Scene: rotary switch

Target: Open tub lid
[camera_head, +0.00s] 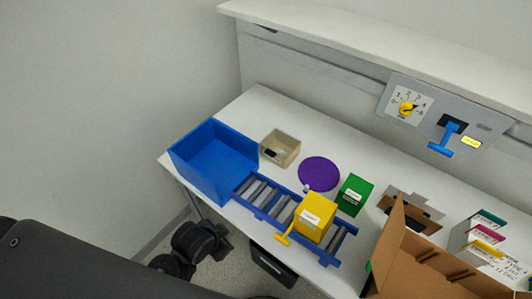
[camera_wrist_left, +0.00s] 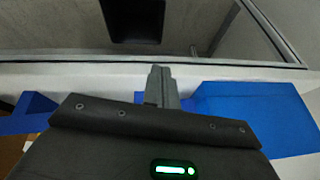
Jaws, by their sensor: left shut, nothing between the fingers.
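I see no part clearly marked as a tub lid. A blue bin (camera_head: 225,172) with an open top stands at the table's left end. A small beige tub (camera_head: 279,150), also open at the top, sits to its right. A flat purple disc (camera_head: 319,174) lies on the table beyond the roller track. My left gripper (camera_head: 205,240) is low in front of the table's front edge, apart from all of these. In the left wrist view its fingers (camera_wrist_left: 160,85) are together and empty, with blue surfaces beyond on both sides. My right gripper is not in view.
A yellow box (camera_head: 315,217) with a yellow handle sits on a blue roller track (camera_head: 265,197). A green box (camera_head: 354,195) stands behind it. A brown carton (camera_head: 420,262) fills the lower right. A wall panel (camera_head: 440,112) carries a yellow rotary knob and a blue lever.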

